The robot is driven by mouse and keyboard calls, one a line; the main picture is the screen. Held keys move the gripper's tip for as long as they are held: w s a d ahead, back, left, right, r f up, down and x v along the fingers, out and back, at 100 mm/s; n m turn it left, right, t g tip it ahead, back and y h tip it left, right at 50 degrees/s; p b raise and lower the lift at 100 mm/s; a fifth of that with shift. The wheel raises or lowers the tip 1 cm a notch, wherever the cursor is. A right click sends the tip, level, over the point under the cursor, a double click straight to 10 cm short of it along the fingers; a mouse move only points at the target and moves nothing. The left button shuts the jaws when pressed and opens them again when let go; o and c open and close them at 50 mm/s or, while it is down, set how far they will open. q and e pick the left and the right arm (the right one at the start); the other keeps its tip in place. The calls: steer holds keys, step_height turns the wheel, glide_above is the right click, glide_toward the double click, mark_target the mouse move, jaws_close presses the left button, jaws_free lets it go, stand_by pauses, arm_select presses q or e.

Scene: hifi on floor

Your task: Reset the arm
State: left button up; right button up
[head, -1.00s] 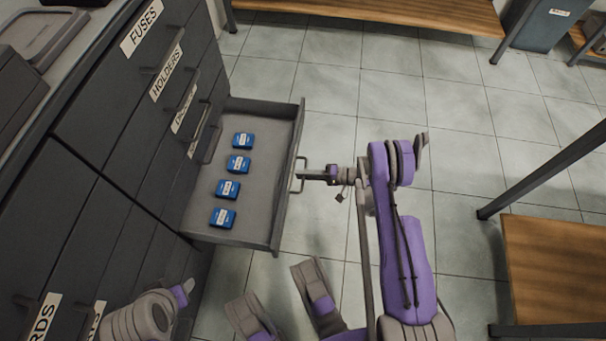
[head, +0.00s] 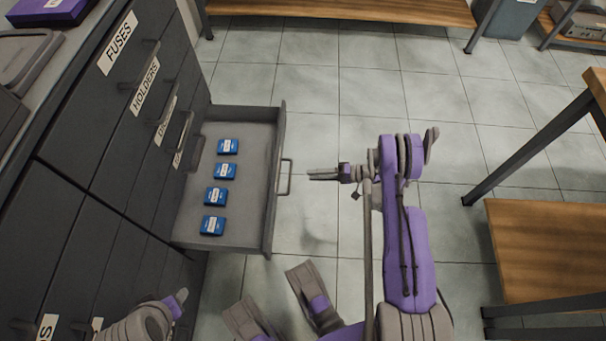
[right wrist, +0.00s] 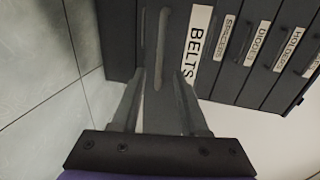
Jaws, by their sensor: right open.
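My right gripper (head: 312,175) is open and empty, to the right of the pulled-out drawer's handle (head: 285,177), with a small gap between them. In the right wrist view its two fingers (right wrist: 160,82) stand apart, pointing at the dark cabinet front. My right arm (head: 405,235) reaches up from the bottom, bent at the wrist. The grey drawer (head: 262,225) is open and holds several blue boxes (head: 224,171) in a row. Part of my left arm shows at the bottom left; its gripper is not visible.
The dark cabinet (head: 75,150) with labelled drawers stands on the left. A wooden table or shelf (head: 550,245) is at the right, and a wooden bench (head: 340,10) at the back. The tiled floor (head: 400,90) between them is clear.

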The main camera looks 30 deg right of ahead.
steer(key=shift+s+d+r, duration=0.15)
steer(key=shift+s+d, duration=0.2)
steer(key=shift+d, duration=0.15)
